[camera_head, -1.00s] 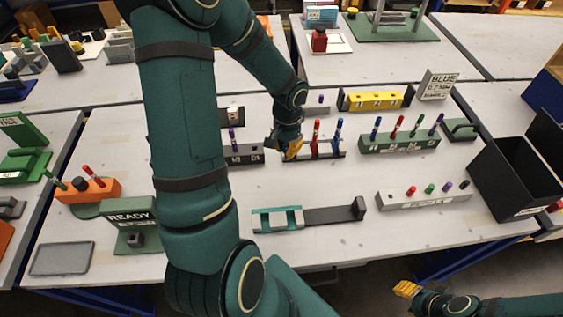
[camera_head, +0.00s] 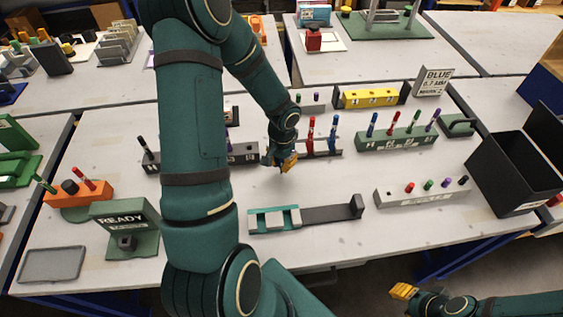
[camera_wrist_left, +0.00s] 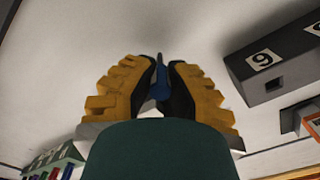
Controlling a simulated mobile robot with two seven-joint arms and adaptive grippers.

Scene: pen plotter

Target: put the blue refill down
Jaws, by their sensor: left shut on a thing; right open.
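The blue refill (camera_wrist_left: 161,84) shows in the left wrist view as a short blue piece with a thin dark tip, between the black pads of my left gripper (camera_wrist_left: 161,88). That gripper is shut on it. In the head view my left gripper (camera_head: 286,164) is over the middle of the table, just in front of a dark stand holding red and blue pens (camera_head: 332,136); the refill cannot be made out there. Whether it touches the table is unclear. My right gripper (camera_head: 404,291) is open and empty, low in the picture off the table's front edge.
A numbered grey block (camera_wrist_left: 275,70) is right of the gripper in the wrist view. A teal-and-black fixture (camera_head: 330,213) lies in front. A green pen rack (camera_head: 397,142), a grey holder (camera_head: 422,194) and a black bin (camera_head: 515,170) stand to the right. Bare table surrounds the gripper.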

